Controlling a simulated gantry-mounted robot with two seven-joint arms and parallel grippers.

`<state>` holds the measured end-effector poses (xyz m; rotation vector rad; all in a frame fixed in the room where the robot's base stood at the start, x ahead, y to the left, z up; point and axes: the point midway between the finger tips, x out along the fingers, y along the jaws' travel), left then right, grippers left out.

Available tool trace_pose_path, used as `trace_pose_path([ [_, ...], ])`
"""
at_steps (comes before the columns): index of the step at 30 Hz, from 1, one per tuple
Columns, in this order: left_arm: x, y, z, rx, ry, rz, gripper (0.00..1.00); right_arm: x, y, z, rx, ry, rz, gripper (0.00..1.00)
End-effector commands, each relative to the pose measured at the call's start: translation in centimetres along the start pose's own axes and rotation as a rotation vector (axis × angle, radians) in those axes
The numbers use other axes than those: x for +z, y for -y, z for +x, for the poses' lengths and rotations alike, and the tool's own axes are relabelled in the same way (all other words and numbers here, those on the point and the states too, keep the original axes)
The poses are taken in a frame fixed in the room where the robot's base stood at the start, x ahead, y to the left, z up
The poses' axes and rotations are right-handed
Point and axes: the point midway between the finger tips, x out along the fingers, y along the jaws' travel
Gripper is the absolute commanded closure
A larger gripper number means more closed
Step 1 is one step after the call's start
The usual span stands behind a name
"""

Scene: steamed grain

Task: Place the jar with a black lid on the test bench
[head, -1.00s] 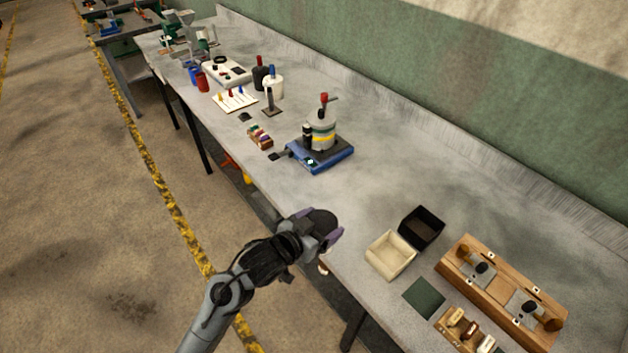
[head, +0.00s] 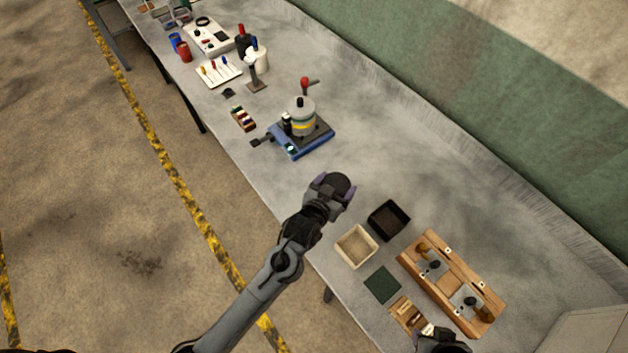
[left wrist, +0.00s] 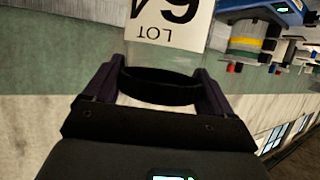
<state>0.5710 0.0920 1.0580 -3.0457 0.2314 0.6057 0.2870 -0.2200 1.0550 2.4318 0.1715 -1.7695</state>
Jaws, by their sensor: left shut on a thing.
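My left gripper (head: 334,188) is shut on the jar, whose round black lid (head: 338,183) shows between the purple fingers. In the left wrist view the black lid (left wrist: 160,86) lies between both fingertips, and a pale label (left wrist: 168,22) reading "LOT" shows beyond it. The jar's body is mostly hidden in the head view. The gripper is over the test bench (head: 258,188), near its front edge; I cannot tell its height above the surface. What looks like my right gripper (head: 440,342) just enters at the bottom edge, its fingers unclear.
A cream box (head: 356,247) and a black box (head: 389,220) stand right of the left gripper. A wooden fixture (head: 452,283), green pad (head: 382,285) and small wooden rack (head: 409,315) lie nearer. A blue-based device (head: 301,140) stands beyond. Bare bench lies between gripper and back wall.

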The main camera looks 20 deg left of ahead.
Motion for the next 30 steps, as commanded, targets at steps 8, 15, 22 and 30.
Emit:
trace_pose_path([
  [8, 2.4, 5.6, 2.8, -0.003, 0.0, 0.003, 0.72, 0.0, -0.1, -0.4, 0.002, 0.003, -0.003, 0.57],
  [15, 3.7, 8.3, 4.2, 0.001, -0.001, 0.002, 0.72, -0.1, 0.0, -0.5, 0.0, 0.003, 0.0, 0.57],
  [22, 4.6, 8.8, 4.7, 0.0, 0.0, -0.001, 0.72, -0.2, 0.1, -0.6, -0.005, 0.001, 0.006, 0.57],
  [30, 7.4, 8.8, 5.9, 0.0, 0.0, 0.0, 0.72, -0.2, 0.2, -0.7, -0.006, 0.0, 0.008, 0.57],
])
